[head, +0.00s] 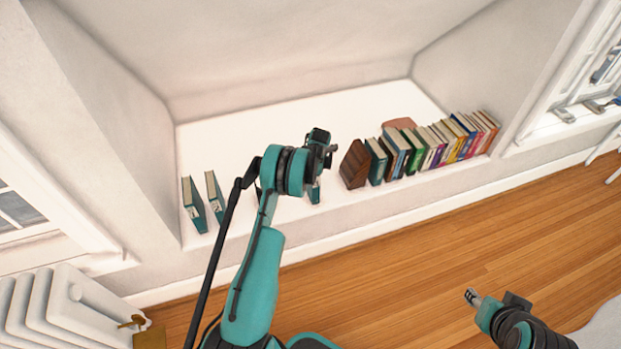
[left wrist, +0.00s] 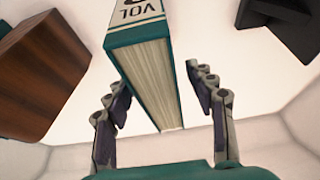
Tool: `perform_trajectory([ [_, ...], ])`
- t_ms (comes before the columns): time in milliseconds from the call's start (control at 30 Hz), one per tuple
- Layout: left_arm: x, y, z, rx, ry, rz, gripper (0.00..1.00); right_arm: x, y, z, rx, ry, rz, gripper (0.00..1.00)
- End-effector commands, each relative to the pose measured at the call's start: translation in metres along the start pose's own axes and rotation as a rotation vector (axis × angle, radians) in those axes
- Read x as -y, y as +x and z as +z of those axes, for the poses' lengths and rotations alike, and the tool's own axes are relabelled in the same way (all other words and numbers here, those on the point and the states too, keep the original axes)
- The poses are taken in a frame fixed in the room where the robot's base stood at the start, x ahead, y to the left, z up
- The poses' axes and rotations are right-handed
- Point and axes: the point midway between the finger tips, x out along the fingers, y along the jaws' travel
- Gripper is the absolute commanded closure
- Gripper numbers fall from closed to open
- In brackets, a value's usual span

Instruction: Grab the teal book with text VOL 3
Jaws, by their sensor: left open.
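A teal book (left wrist: 143,60) with "VOL" on its spine fills the middle of the left wrist view; its number is cut off by the top edge. In the head view only a small part of this book (head: 314,193) shows below my left gripper (head: 320,160). In the wrist view my left gripper (left wrist: 158,80) is open, with one finger on each side of the book's pages. The gap on each side cannot be judged exactly. My right gripper (head: 474,297) is low at the right, over the floor, away from the books.
Two teal books (head: 193,205) (head: 215,197) stand at the left of the white ledge (head: 250,135). A wooden bookend (head: 354,165), also in the wrist view (left wrist: 45,70), and a row of books (head: 440,145) stand to the right. A radiator (head: 50,310) is at lower left.

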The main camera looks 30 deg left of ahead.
Motion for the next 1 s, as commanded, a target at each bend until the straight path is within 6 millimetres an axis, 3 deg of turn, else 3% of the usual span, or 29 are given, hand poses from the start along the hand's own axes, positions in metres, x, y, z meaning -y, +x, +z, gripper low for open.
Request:
perform_trajectory([
  [500, 0.0000, 0.0023, 0.0009, 0.000, 0.000, 0.000, 0.45, 0.0000, 0.0033, 0.0024, 0.000, 0.000, 0.000, 0.60],
  [733, 0.0000, 0.0024, 0.0010, 0.000, 0.000, 0.000, 1.00, 0.0000, 0.0033, 0.0024, 0.000, 0.000, 0.000, 0.60],
  [1000, 0.0000, 0.0018, 0.0004, -0.001, 0.000, 0.000, 1.00, 0.0000, 0.0033, 0.0024, 0.000, 0.000, 0.000, 0.60],
])
